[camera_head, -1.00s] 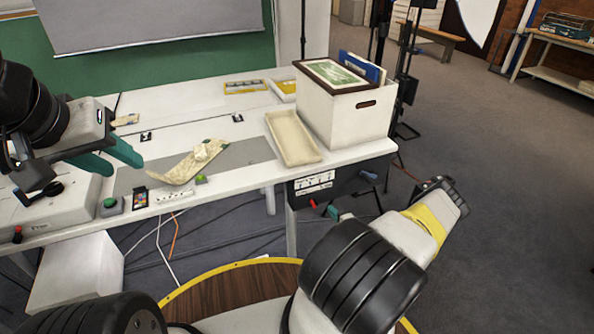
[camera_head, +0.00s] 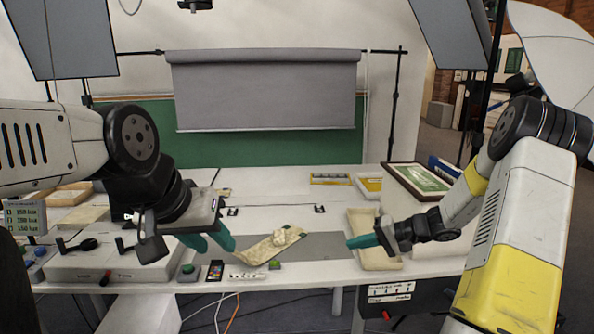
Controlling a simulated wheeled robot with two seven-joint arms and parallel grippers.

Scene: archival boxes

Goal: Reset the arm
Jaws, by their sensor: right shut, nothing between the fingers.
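My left gripper (camera_head: 218,246) hangs over the left part of the table, its two teal fingers apart with nothing seen between them. It is left of a cream patterned cloth-like piece (camera_head: 262,249) with a small pale lump (camera_head: 286,236) on it. My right gripper (camera_head: 352,242) has come in from the right, its teal fingers together and empty. It points left over the table, in front of the shallow cream tray (camera_head: 360,218), and hides part of it. A gap shows between its tips and the patterned piece.
A white box with a framed green picture (camera_head: 420,180) on top stands at the right, partly behind my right arm. A green button (camera_head: 187,268), a power strip (camera_head: 247,276) and a grey control box (camera_head: 110,262) line the front edge. Light panels and stands surround the table.

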